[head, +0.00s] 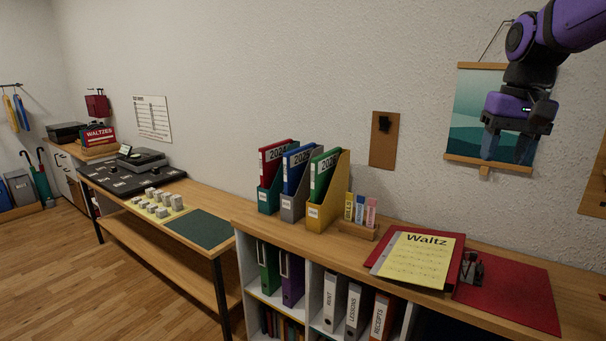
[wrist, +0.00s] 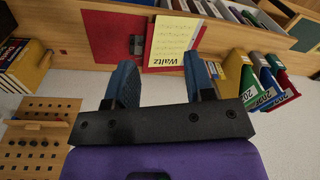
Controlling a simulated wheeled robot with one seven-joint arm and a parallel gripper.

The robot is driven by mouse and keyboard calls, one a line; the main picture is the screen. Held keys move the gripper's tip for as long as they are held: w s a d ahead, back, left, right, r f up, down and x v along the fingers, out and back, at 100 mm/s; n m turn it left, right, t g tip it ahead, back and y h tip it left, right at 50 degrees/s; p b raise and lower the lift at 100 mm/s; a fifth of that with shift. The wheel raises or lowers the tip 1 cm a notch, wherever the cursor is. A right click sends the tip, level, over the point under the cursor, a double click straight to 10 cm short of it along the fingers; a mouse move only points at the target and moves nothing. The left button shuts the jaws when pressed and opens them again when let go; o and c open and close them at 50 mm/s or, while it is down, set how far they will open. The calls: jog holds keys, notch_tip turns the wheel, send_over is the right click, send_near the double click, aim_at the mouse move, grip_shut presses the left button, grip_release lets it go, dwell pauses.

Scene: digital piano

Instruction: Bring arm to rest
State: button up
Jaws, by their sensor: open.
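My gripper (head: 508,148) is raised at the upper right of the head view, in front of the hanging picture on the wall. Its fingers point down and stand apart with nothing between them. In the wrist view my gripper (wrist: 163,85) shows two blue fingers spread wide. The yellow Waltz sheet (head: 416,258) lies on a red folder on the wooden shelf top, below and to the left of my gripper. The sheet also shows between and beyond the fingers in the wrist view (wrist: 173,40).
A dark clip-like object (head: 471,268) sits beside the sheet on a red mat (head: 515,297). Upright magazine files (head: 328,192) and a small block holder (head: 358,230) stand to the left. The hanging picture (head: 468,110) is close behind my gripper. A lower table (head: 205,257) stands further left.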

jog(key=s+a+f+n+t, duration=0.1)
jog(key=s+a+f+t, duration=0.1)
jog(key=s, duration=0.8)
jog(key=s+a+f+n+t, duration=0.1)
jog(key=s+a+f+t, duration=0.1)
jog(key=s, duration=0.8)
jog(key=shift+a+f+n+t+h, duration=0.3)
jog(key=shift+f, duration=0.45)
